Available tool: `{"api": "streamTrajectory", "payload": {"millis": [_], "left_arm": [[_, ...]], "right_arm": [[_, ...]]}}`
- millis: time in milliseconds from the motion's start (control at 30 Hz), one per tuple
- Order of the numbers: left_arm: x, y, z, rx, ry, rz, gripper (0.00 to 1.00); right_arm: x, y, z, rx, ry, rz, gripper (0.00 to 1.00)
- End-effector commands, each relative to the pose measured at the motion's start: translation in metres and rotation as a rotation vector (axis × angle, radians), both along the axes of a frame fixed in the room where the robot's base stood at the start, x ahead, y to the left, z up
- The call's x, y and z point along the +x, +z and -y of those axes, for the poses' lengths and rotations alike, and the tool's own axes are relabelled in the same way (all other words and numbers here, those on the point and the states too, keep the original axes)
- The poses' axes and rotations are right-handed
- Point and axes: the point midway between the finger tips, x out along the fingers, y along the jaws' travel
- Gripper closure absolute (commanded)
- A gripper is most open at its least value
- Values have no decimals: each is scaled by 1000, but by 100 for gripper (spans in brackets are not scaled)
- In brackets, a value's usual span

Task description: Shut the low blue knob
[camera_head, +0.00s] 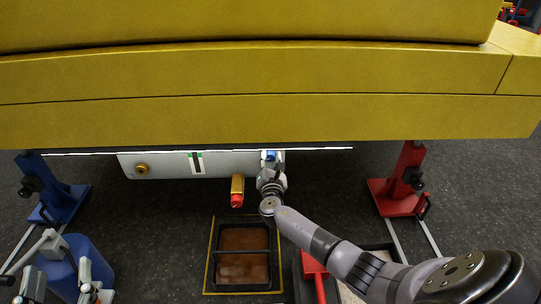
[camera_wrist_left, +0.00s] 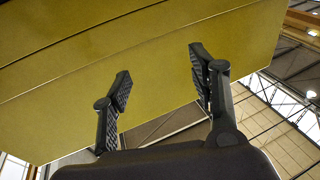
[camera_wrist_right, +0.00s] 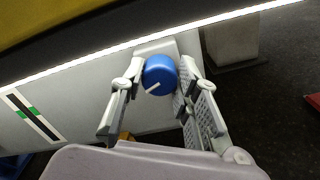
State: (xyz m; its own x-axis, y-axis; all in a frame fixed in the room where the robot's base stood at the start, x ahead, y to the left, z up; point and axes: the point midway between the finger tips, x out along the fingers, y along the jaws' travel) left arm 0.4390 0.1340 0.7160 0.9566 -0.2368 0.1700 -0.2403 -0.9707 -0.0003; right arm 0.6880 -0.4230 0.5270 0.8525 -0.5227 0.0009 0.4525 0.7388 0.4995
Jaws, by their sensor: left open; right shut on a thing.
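The low blue knob (camera_wrist_right: 159,75) is round with a white pointer line and sits on the grey panel under the yellow boom. In the right wrist view the pointer lies slanted across the knob's lower left. My right gripper (camera_wrist_right: 160,88) has its fingers on both sides of the knob and is shut on it. In the head view the knob (camera_head: 270,155) shows small at the panel's right end, above my right gripper (camera_head: 271,172). My left gripper (camera_wrist_left: 160,85) is open and empty, with the yellow boom behind it in the left wrist view.
The yellow boom (camera_head: 250,120) spans the view above the grey panel (camera_head: 170,166). A gold cylinder with a red end (camera_head: 237,190) hangs left of my right gripper. A blue stand (camera_head: 50,195) and a red stand (camera_head: 402,180) flank it. A black tray (camera_head: 245,256) lies on the floor.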

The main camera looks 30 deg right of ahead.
Motion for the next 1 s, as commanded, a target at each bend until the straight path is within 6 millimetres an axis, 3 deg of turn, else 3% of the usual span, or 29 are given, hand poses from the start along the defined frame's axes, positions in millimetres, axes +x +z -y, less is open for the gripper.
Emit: {"api": "streamTrajectory", "payload": {"millis": [200,500,700,1000], "left_arm": [[-3,-49,-8,71,17,-274,46],[-20,-97,-19,134,33,-529,46],[-28,-112,-23,152,38,-613,46],[-32,-117,-25,159,40,-643,46]], "right_arm": [[0,1,-1,-156,2,-100,99],[0,-1,-2,-303,3,-190,99],[0,-2,-2,-352,3,-220,99],[0,-2,-2,-369,2,-230,99]]}}
